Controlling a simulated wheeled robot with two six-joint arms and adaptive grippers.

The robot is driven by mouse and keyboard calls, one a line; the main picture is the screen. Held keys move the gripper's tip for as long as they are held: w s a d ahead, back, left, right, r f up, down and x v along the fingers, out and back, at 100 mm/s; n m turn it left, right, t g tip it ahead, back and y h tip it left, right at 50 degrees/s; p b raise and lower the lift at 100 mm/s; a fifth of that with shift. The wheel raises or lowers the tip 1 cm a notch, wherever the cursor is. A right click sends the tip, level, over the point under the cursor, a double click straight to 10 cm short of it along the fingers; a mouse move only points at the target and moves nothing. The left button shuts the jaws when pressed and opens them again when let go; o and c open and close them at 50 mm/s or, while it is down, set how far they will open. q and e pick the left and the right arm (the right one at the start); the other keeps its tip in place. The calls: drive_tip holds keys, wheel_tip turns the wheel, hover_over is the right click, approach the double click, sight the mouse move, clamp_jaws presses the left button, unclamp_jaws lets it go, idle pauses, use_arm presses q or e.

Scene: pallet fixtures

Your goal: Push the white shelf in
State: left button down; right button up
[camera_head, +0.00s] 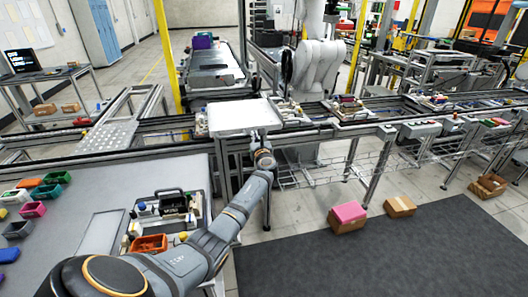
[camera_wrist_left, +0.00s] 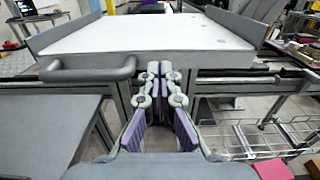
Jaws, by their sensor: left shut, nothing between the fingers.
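The white shelf (camera_head: 240,117) is a flat tray top on a grey frame, standing at the near side of the conveyor line in the head view. In the left wrist view the shelf (camera_wrist_left: 150,36) fills the upper part, with raised grey side edges and a grey handle bar (camera_wrist_left: 88,72) at its front left. My left gripper (camera_head: 264,154) is at the front edge of the shelf, right of its middle. In the left wrist view the fingertips (camera_wrist_left: 160,72) are together and empty, close to the front edge; I cannot tell whether they touch it. My right gripper is not in view.
A grey table (camera_head: 95,268) with coloured bins and a fixture tray stands at the left. Conveyor rails run across behind the shelf, with a white robot arm (camera_head: 315,65) beyond. Cardboard boxes (camera_head: 400,207) and a pink-topped box (camera_head: 348,214) lie on the floor at right.

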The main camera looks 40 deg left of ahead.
use_arm(q)
drive_tip(key=v, duration=1.1)
drive_tip(key=s+d+f+n+g+h, duration=0.2)
drive_tip(key=s+d+f+n+h, duration=0.15)
drive_tip(key=s+f+n, duration=0.4)
drive_tip(key=s+d+f+n+g+h, duration=0.25)
drive_tip(key=s+d+f+n, duration=0.25)
drive_tip(key=s+f+n, duration=0.3)
drive_tip(key=s+d+f+n+g+h, duration=0.1)
drive_tip(key=s+d+n+g+h, duration=0.1)
drive_tip(key=s+d+n+h, duration=0.45)
drive_tip(key=s+d+f+n+g+h, duration=0.1)
drive_tip(key=s+d+n+g, duration=0.15)
drive_tip(key=s+d, duration=0.65)
drive_tip(key=s+a+f, duration=0.2)
drive_tip(key=a+f, duration=0.1)
drive_tip(key=f, duration=1)
drive_tip(key=s+a+f, duration=0.2)
drive_tip(key=f, duration=1.1)
drive_tip(key=s+a+f+n+g, duration=0.1)
drive_tip(key=s+f, duration=1.5)
drive_tip(key=s, duration=0.2)
drive_tip(key=shift+s+a+f+b, duration=0.2)
drive_tip(key=shift+s+f+b, duration=0.05)
drive_tip(key=shift+f+b, duration=0.15)
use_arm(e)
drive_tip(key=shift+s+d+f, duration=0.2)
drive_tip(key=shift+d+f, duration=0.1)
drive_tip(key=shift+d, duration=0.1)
